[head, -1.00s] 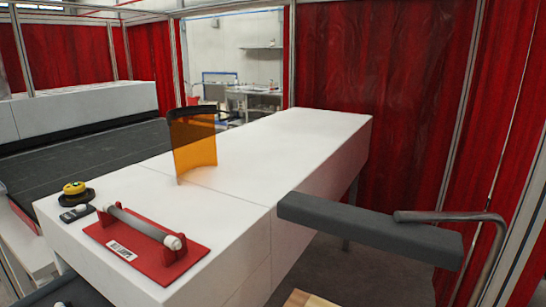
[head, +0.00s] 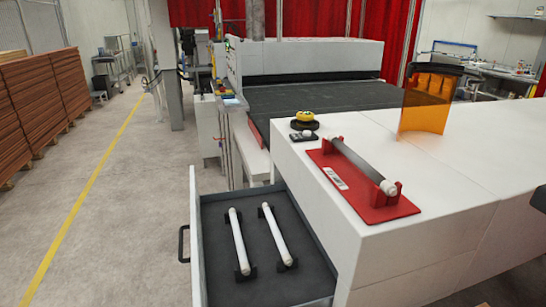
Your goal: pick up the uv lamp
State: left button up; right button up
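Two white lamp tubes lie side by side on small dark cradles in an open drawer: a left tube (head: 238,242) and a right tube (head: 277,235). Another tube (head: 358,161), grey with a white end cap, rests in the upright supports of a red holder (head: 372,208) on the white cabinet top. The frames do not show which of these tubes is the UV lamp the task names.
The drawer (head: 215,292) stands open at the cabinet's left side. On the white cabinet (head: 325,225) are a yellow-and-black button (head: 304,120), a small dark device (head: 303,136) and an orange shield (head: 427,110). The floor (head: 130,230) at left is clear, with stacked boards (head: 35,105) beyond.

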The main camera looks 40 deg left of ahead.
aim_at(245, 268)
jog(key=k+u, duration=0.1)
jog(key=u, duration=0.35)
jog(key=k+j+u, duration=0.1)
jog(key=u, duration=0.8)
jog(key=k+j, duration=0.05)
jog(key=j, duration=0.05)
